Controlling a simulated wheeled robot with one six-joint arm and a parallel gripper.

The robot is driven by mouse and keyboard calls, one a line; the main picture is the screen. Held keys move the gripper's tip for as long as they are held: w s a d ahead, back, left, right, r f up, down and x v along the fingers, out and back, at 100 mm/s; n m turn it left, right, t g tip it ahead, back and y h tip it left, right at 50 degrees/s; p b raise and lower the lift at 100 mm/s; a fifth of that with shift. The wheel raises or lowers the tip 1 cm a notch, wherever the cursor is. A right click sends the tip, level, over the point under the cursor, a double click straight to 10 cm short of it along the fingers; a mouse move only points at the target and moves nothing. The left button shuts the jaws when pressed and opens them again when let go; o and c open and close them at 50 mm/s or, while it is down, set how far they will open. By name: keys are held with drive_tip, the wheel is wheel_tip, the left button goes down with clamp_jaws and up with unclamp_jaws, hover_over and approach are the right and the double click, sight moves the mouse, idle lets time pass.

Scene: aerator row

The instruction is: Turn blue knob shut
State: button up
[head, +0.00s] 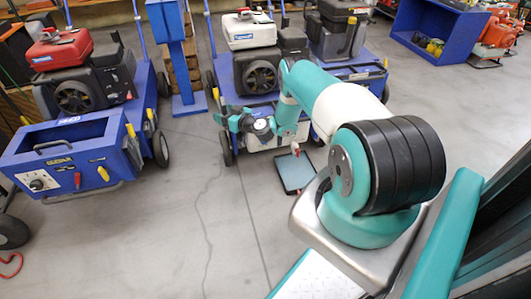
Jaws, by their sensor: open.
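I cannot make out a blue knob in the head view; my arm and gripper cover part of the middle machine's front. My gripper (226,121) is teal, small in the picture and open. It is in front of the middle aerator (255,65), which has a white-topped engine and a blue frame. Whether it touches anything I cannot tell. A pale front panel (265,143) with a small red part (295,149) shows below my wrist.
A left aerator (70,140) has a red-topped engine, a dial (38,183), and red and yellow handles. A blue post (180,60) stands between the machines. A dark tablet-like object (294,173) is below my arm. Open concrete floor (150,240) lies in front.

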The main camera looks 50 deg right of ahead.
drive_tip(key=s+d+f+m+h+b, duration=0.2)
drive_tip(key=s+d+f+h, duration=0.15)
drive_tip(key=f, duration=0.35)
drive_tip(key=s+d+f+m+h+b, duration=0.1)
drive_tip(key=s+d+f+m+h, duration=0.15)
drive_tip(key=s+f, duration=0.4)
drive_tip(key=m+g+h+b, duration=0.2)
drive_tip(key=h+b, duration=0.1)
drive_tip(key=h, duration=0.2)
approach(265, 142)
drive_tip(key=b+x, duration=0.4)
drive_tip(key=b, duration=1.7)
drive_tip(key=shift+b, duration=0.3)
drive_tip(key=shift+r+b+x, duration=0.15)
drive_tip(key=shift+b+x, duration=0.45)
drive_tip(key=shift+x, duration=0.85)
drive_tip(key=shift+r+b+x, duration=0.2)
drive_tip(key=shift+b+x, duration=0.4)
drive_tip(key=shift+x, duration=0.85)
drive_tip(key=shift+c, duration=0.4)
